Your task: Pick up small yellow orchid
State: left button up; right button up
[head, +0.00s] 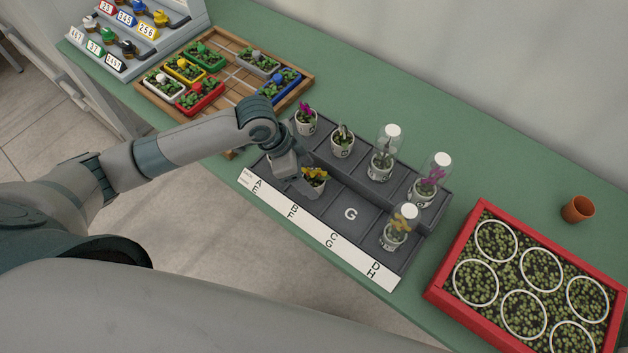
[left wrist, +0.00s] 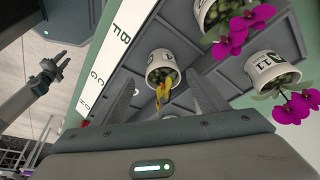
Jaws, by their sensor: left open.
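A small yellow orchid (head: 315,174) stands in a white pot in the near row of the dark grey tray (head: 351,214), left of the empty bay marked G. In the left wrist view the yellow flower (left wrist: 162,93) hangs over its pot (left wrist: 161,66). My left gripper (head: 302,184) is open and low beside this orchid. In the left wrist view its fingers (left wrist: 162,104) lie apart, with the flower between them in the picture; contact cannot be told. Another yellow orchid (head: 401,222) stands under a glass dome in the near right bay. My right gripper seems to show small at the left wrist view's left (left wrist: 60,62).
A wooden tray (head: 228,91) holds coloured planters. Bay G is clear.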

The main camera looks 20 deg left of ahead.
aim_at(314, 180)
pick_arm(q)
jog(key=p+x, duration=0.1)
jog(key=x, duration=0.2)
jog(key=shift+w+f+p, duration=0.2)
jog(key=shift+w+p, duration=0.05)
jog(key=shift+p, duration=0.15)
jog(key=shift+w+d+f, duration=0.1)
jog(key=shift+f, duration=0.4)
jog(key=c, duration=1.2)
